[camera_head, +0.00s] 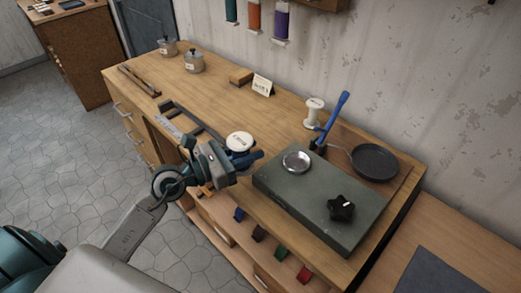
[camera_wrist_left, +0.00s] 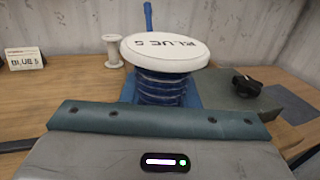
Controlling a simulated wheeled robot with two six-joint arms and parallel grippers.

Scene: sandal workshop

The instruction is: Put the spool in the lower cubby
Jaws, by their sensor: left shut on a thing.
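The spool (camera_head: 240,141) has a white top flange and blue thread. In the left wrist view the spool (camera_wrist_left: 165,70) stands roughly upright and its top reads "BLUE 5". My left gripper (camera_head: 244,156) is shut on it, over the front part of the workbench, left of the grey-green slab. Its jaws partly hide behind the spool's flange. The bench's open front shows below my gripper, with shelf boards (camera_head: 205,232) and coloured tabs along it. My arm hides part of this front, and I cannot tell which opening is the lower cubby. My right gripper is not in view.
The grey-green slab (camera_head: 290,214) carries a metal dish (camera_head: 297,161) and a black knob (camera_head: 341,208). Behind are an empty white spool (camera_head: 314,112), a blue-handled tool (camera_head: 334,116), a black pan (camera_head: 374,162) and a "BLUE 5" card (camera_head: 262,85). Floor is clear before the bench.

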